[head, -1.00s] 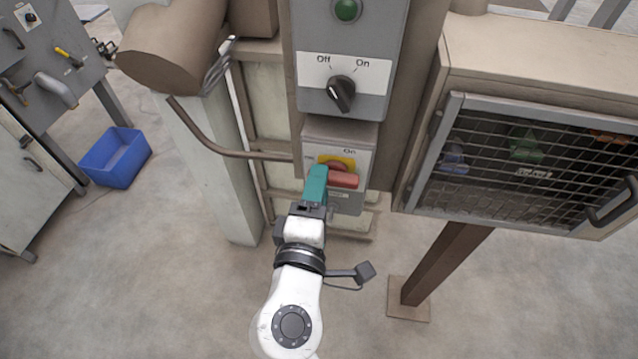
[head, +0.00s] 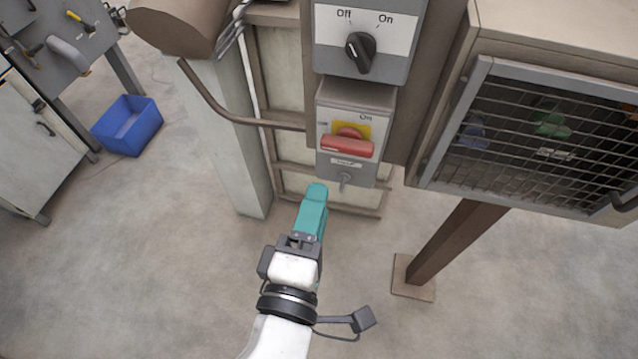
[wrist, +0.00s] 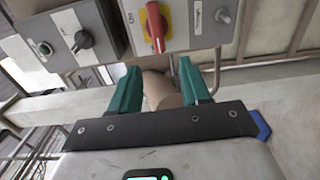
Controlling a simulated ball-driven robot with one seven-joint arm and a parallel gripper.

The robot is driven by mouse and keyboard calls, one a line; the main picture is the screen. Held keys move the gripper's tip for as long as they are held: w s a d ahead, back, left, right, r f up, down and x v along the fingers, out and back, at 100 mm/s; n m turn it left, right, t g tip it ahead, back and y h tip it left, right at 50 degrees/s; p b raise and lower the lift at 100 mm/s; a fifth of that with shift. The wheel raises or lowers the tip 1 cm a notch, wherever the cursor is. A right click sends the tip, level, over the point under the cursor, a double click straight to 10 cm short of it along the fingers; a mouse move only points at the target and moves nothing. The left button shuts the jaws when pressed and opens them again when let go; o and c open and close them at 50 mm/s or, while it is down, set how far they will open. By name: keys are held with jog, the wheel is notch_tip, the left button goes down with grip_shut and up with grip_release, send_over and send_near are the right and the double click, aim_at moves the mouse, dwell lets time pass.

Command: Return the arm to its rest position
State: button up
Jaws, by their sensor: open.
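My gripper (head: 316,190) has teal fingers and is in front of and below the grey isolator box in the head view. In the wrist view my gripper (wrist: 160,82) is open, its two teal fingers apart with nothing held between them. The red handle (head: 347,147) on its yellow plate lies roughly crosswise on the box, clear of the fingers. The red handle also shows in the wrist view (wrist: 155,27), beyond the fingers. My white arm reaches up from the bottom of the head view.
Above is a box with a black Off/On knob (head: 361,52). A mesh-fronted cabinet (head: 480,63) stands at right on a brown post (head: 452,243). A bent pipe (head: 215,100) juts out at left. A blue bin (head: 128,125) sits on the floor. The floor around my arm is open.

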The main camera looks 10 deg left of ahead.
jog(key=d+f+m+g+h, duration=0.2)
jog(key=d+f+m+g, duration=0.4)
jog(key=d, duration=0.5)
jog(key=d+f+m+g+h, duration=0.2)
jog(key=d+f+m+g, duration=0.15)
jog(key=d+f, duration=0.7)
jog(key=s+d+f+m+g+y, duration=0.2)
jog(key=s+d+f+m+g, duration=0.1)
jog(key=s, duration=0.5)
jog(key=s+d+f+m+g+y, duration=0.2)
jog(key=s+d+f+m+g, duration=0.2)
jog(key=s+d, duration=0.3)
jog(key=shift+s+d+f+m, duration=0.35)
jog(key=shift+d+f+m, duration=0.3)
jog(key=shift+d+m, duration=0.15)
jog(key=shift+g, duration=0.25)
